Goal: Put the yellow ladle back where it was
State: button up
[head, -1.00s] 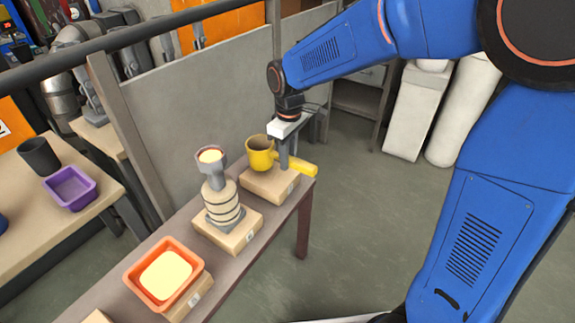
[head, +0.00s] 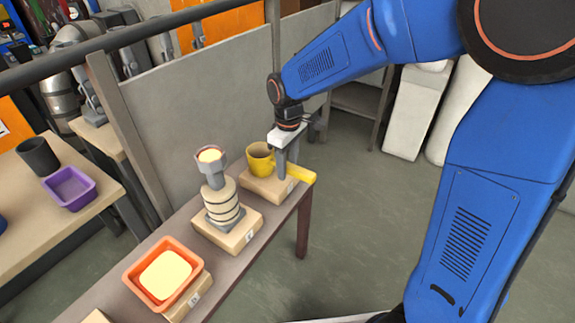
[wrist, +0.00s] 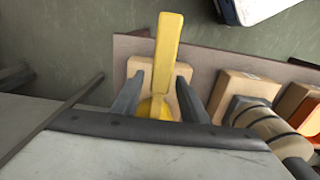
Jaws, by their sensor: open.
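The yellow ladle (head: 258,160) rests on a light wooden block at the far end of the narrow table. Its cup faces up and its handle points right, past the block. In the wrist view the ladle's handle (wrist: 168,50) runs up the picture between my two fingers, and its cup is mostly hidden below. My gripper (head: 287,170) is open and low over the ladle. Its fingers stand on either side of the ladle, with a gap to each side in the wrist view. The block (head: 262,188) under the ladle shows on both sides of it.
A grey funnel-topped stand with stacked rings (head: 222,205) is beside the ladle's block. An orange tray (head: 137,270) with pale yellow contents is nearer. A grey panel (head: 190,95) stands behind the table.

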notch_tip(320, 180, up, 12)
jog(key=shift+r, duration=0.15)
dwell(0.4)
jog(key=s+d+r+m+t, duration=0.25)
jog(key=s+d+m, duration=0.45)
jog(key=s+d, duration=1.1)
jog(key=s+d+f+m+t, duration=0.2)
jog(key=s+d+f+m, duration=0.1)
jog(key=s, duration=0.4)
jog(key=shift+d+f, duration=0.55)
jog(key=shift+d, duration=0.35)
